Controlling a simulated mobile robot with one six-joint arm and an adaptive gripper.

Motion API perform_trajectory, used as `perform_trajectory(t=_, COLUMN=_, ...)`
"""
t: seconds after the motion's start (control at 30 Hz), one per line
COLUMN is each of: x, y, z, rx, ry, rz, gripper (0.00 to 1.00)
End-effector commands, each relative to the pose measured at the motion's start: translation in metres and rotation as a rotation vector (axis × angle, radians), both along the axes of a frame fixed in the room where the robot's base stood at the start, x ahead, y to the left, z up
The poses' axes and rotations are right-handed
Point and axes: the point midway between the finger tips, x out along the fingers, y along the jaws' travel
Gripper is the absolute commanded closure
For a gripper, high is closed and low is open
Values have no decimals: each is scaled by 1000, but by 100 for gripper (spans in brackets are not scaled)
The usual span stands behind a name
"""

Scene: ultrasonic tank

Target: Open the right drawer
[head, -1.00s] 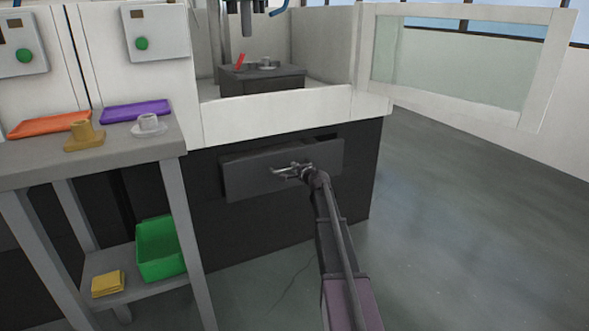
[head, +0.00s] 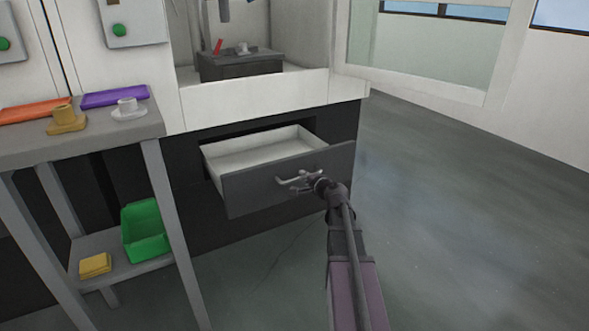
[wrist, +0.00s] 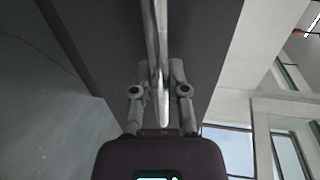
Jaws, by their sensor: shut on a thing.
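The drawer (head: 250,196) has a dark grey front and a pale, empty-looking inside. It stands well out from the dark base of the machine. Its metal bar handle (head: 288,180) is on the front face; in the wrist view the handle (wrist: 157,45) runs between the fingers. My gripper (head: 310,182) is at the drawer front, shut on the handle; the wrist view shows the gripper (wrist: 160,78) with one finger on each side of the bar. My gripper hides part of the handle in the head view.
A grey side table (head: 90,140) stands close on the left, with an orange tray (head: 35,110), a purple tray (head: 115,96) and flanged parts. A green bin (head: 145,232) is on its lower shelf. An open glazed door (head: 420,55) hangs upper right. The floor (head: 440,210) at right is clear.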

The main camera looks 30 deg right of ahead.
Motion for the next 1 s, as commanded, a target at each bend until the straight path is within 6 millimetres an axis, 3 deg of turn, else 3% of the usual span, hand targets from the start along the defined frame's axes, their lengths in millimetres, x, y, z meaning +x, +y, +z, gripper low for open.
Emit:
perform_trajectory(t=0.03, x=-13, y=-3, z=0, rx=-2, ry=-1, rz=-12, gripper=100)
perform_trajectory(t=0.23, x=-34, y=-5, z=0, rx=-3, ry=-2, rz=-12, gripper=100)
perform_trajectory(t=0.7, x=-39, y=-6, z=0, rx=-3, ry=-2, rz=-11, gripper=100)
perform_trajectory(t=0.73, x=-39, y=-7, z=0, rx=-3, ry=-2, rz=-11, gripper=74)
perform_trajectory(t=0.83, x=-39, y=-6, z=0, rx=-3, ry=-1, rz=-9, gripper=45)
perform_trajectory(t=1.0, x=-39, y=-4, z=0, rx=-1, ry=-1, rz=-5, gripper=45)
